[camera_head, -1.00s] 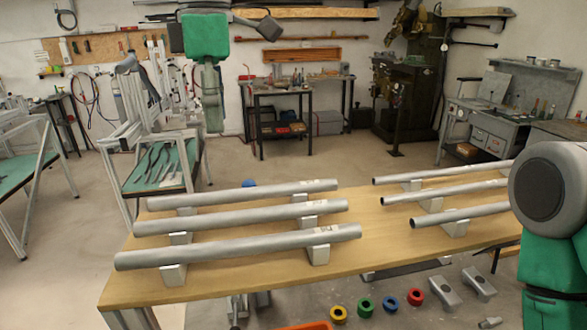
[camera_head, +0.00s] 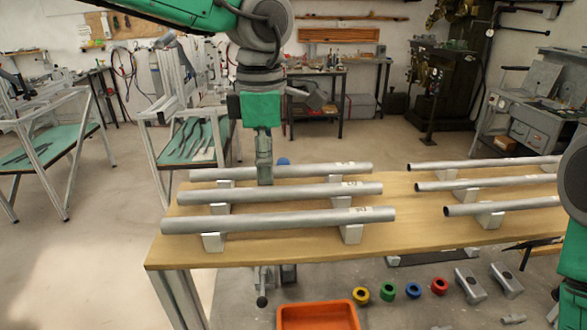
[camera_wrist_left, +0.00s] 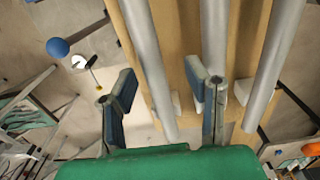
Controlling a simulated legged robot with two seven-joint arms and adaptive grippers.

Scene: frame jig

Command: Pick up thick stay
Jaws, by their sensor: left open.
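Three thick grey tubes lie side by side on paired light blocks at the left of the wooden table: a far one (camera_head: 320,170), a middle one (camera_head: 240,194) and a near one (camera_head: 280,220). My left gripper (camera_head: 264,172) points down at the far thick tube and hides a small part of it. In the left wrist view my left gripper (camera_wrist_left: 162,98) is open, with the far thick tube (camera_wrist_left: 150,62) running between its fingers in the picture. Whether they reach down around it I cannot tell. My right gripper is not clearly visible.
Three thinner tubes (camera_head: 490,184) lie on blocks at the table's (camera_head: 410,228) right. An orange bin (camera_head: 318,316), coloured rings (camera_head: 387,291) and grey blocks (camera_head: 470,287) sit lower, in front. A blue ball (camera_wrist_left: 57,47) shows beyond the far edge. My right arm is at the right edge.

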